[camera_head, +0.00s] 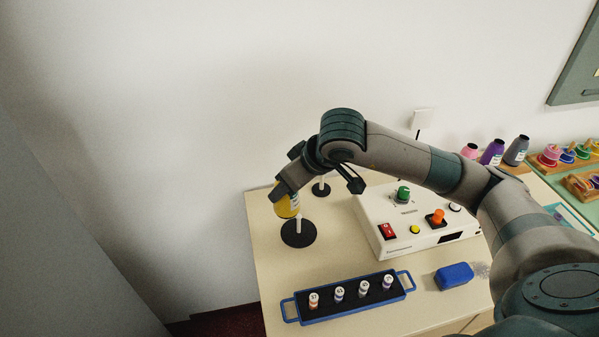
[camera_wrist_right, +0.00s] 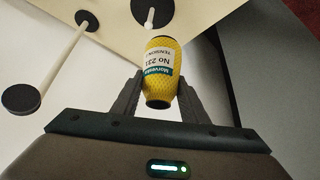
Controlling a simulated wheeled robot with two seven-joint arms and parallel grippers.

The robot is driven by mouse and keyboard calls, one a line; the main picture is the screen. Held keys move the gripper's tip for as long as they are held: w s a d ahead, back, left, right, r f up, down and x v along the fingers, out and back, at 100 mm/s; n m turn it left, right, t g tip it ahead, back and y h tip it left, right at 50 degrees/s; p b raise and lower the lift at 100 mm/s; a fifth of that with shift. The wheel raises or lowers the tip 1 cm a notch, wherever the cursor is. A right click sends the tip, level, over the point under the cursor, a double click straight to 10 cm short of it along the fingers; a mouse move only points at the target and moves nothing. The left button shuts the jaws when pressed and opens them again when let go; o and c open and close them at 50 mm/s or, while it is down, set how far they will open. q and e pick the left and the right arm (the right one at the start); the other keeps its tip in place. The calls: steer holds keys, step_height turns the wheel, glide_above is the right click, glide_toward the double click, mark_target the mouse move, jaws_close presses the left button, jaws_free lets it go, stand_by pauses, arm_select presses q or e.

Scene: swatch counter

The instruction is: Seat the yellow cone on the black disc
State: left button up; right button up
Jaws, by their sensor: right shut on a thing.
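The yellow cone (camera_head: 286,207) has a white and green label and is held between the fingers of my right gripper (camera_head: 283,192). In the wrist view the cone (camera_wrist_right: 159,75) sits between both fingers, its label facing the camera. The black disc (camera_head: 298,239) lies on the counter with a white peg (camera_head: 299,225) rising from it. The cone is above the disc, beside or over the peg's top. In the wrist view the peg (camera_wrist_right: 150,17) shows just beyond the cone's end, in front of the disc (camera_wrist_right: 139,13); I cannot tell whether they touch. My left gripper is out of view.
A second stand (camera_head: 321,190) with a small black base and white post is behind the disc. A white control box (camera_head: 373,227) stands to the right. The counter's left edge is close.

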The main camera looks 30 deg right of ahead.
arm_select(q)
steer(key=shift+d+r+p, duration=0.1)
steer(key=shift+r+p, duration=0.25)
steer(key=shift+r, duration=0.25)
arm_select(e)
steer(key=shift+w+d+r+n+g+y, duration=0.1)
steer(key=shift+d+r+n+y, duration=0.1)
steer(key=shift+d+n, duration=0.3)
steer(key=shift+w+d+r+n+g+y, duration=0.1)
steer(key=shift+d+n+y, duration=0.15)
steer(key=shift+d, duration=0.4)
steer(key=shift+w+d+r+n+g+y, duration=0.15)
steer(key=shift+d+n, duration=0.2)
steer(key=shift+d, duration=0.25)
steer(key=shift+s+f, duration=0.1)
steer(key=shift+f, duration=0.2)
